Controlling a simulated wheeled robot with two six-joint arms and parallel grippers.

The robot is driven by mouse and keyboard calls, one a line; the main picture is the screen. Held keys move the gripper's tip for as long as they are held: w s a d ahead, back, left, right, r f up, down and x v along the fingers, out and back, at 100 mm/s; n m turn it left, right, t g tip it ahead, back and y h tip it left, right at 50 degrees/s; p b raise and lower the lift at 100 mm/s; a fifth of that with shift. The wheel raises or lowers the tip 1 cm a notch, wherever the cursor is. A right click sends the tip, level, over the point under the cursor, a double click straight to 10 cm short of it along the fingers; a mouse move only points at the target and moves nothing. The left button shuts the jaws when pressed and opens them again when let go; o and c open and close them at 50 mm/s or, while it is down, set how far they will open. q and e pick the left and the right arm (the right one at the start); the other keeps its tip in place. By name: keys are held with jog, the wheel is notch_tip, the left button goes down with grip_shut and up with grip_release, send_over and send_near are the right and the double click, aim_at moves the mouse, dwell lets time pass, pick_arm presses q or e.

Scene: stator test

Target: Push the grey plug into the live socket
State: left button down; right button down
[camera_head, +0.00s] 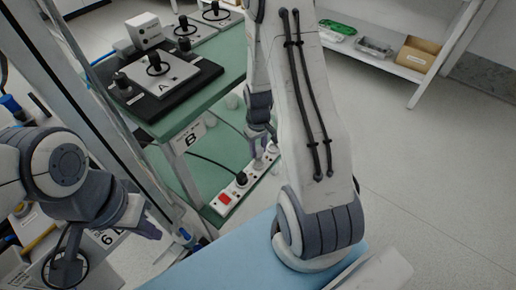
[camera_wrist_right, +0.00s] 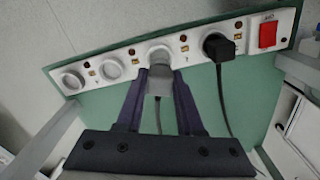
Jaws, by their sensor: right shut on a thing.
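A white power strip (camera_wrist_right: 266,50) runs along the green shelf in the right wrist view. It also shows in the head view (camera_head: 225,199). My right gripper (camera_wrist_right: 160,82) is shut on the grey plug (camera_wrist_right: 160,72), whose cord hangs down between the fingers. The plug is in front of the socket beside the black plug (camera_wrist_right: 218,46) and overlaps it; I cannot tell how deep it sits. Two round sockets (camera_wrist_right: 111,68) to its left are empty. I cannot tell which socket is live. My left gripper (camera_head: 151,230) is at the lower left, away from the strip; its opening is unclear.
A red switch (camera_wrist_right: 268,34) is at the strip's right end. The black plug's cord (camera_wrist_right: 222,100) hangs just right of my right gripper. A green table (camera_head: 205,85) with a black board (camera_head: 150,105) stands over the shelf. Open floor (camera_head: 420,160) lies to the right.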

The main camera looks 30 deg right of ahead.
aim_at(259, 157)
jog(key=shift+f, duration=0.25)
jog(key=shift+s+f+b, duration=0.1)
jog(key=shift+f+b, duration=0.25)
jog(key=shift+f, duration=0.05)
jog(key=shift+f, duration=0.35)
jog(key=shift+f+b, duration=0.5)
jog(key=shift+f+b, duration=0.3)
jog(key=shift+f, duration=0.35)
dwell(0.5)
jog(key=shift+c, duration=2.3)
grip_release()
notch_tip(259, 157, up, 10)
jog(key=p, duration=0.3)
jog(key=shift+r+p, duration=0.25)
jog(key=shift+p, duration=0.1)
